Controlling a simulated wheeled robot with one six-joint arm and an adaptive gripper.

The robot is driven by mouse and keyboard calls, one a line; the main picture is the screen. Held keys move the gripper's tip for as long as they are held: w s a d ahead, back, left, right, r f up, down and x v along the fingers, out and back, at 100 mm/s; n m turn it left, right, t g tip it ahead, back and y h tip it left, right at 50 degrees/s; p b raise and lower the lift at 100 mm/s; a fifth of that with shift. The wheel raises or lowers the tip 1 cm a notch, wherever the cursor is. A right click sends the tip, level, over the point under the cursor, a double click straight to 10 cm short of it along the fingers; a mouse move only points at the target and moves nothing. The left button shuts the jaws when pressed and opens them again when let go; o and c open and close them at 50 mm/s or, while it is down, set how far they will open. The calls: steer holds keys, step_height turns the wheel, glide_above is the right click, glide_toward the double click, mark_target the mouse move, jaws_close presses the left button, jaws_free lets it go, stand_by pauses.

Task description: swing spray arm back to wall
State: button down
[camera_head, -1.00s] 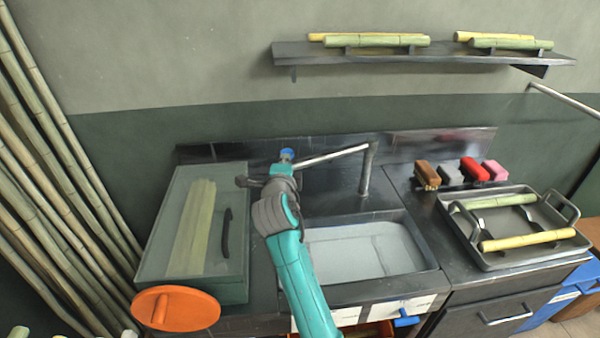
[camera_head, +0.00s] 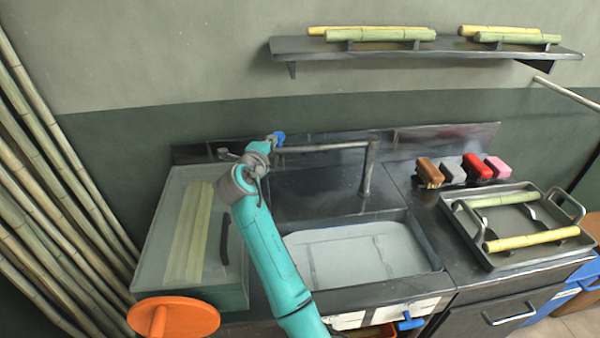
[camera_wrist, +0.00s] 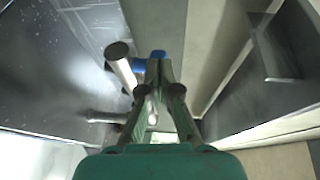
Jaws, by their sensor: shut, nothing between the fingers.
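The spray arm (camera_head: 325,148) is a metal pipe on an upright post (camera_head: 367,170) behind the sink. It reaches left from the post, roughly along the back panel, with a blue piece (camera_head: 278,138) at its free end. In the wrist view the blue piece (camera_wrist: 151,62) is just beyond my fingertips, beside a pipe with a dark round end (camera_wrist: 119,51). My gripper (camera_wrist: 157,74) is shut and empty, close to the blue end. I cannot tell whether it touches. In the head view my wrist hides most of the fingers.
The sink basin (camera_head: 350,258) is below the spray arm. A glass-topped case (camera_head: 152,262) with an orange disc (camera_head: 173,317) stands left. Brushes (camera_head: 476,167) and a tray (camera_head: 490,262) with cane are right. The back wall panel (camera_head: 430,137) is close behind the spray arm.

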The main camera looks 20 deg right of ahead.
steer(key=shift+w+r, duration=0.15)
steer(key=shift+r, duration=0.05)
